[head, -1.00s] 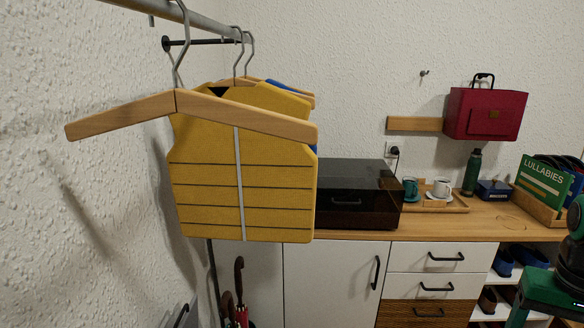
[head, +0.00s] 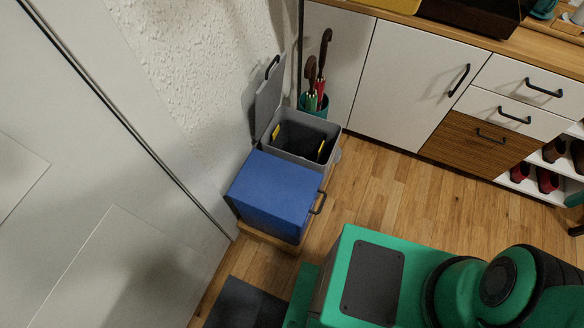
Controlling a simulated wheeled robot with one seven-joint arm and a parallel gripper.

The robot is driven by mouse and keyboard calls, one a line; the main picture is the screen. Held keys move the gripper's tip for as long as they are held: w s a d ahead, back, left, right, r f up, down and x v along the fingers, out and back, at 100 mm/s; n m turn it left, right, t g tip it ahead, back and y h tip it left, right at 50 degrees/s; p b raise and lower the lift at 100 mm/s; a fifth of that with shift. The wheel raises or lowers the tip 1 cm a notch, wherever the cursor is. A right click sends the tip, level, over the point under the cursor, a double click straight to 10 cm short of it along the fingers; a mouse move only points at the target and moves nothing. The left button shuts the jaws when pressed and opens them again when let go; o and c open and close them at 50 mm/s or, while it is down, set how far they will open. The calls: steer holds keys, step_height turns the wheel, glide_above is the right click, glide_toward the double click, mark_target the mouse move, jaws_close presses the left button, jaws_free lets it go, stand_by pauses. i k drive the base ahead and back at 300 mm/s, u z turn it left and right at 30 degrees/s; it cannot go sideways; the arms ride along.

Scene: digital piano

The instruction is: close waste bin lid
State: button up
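A grey waste bin (head: 331,154) stands on the floor against the wall, in the upper middle of the head view. Its grey lid (head: 268,104) is open and stands upright on the wall side, with a dark handle at its top. The bin's inside is visible, with yellow marks on its inner walls. A second bin with a shut blue lid (head: 275,185) and a dark handle stands beside it, nearer to me. My gripper is not in view.
An umbrella stand (head: 320,104) is behind the grey bin, beside the white cabinet (head: 414,82). A dark mat (head: 238,304) lies on the floor at the lower left. Clear wooden floor (head: 373,184) lies right of the bins. My green base fills the lower right.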

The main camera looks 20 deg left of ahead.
mark_target(268, 94)
steer(key=k, duration=0.3)
steer(key=u, duration=1)
steer(key=k, duration=0.65)
steer(key=z, duration=1.05)
steer(key=i, duration=0.5)
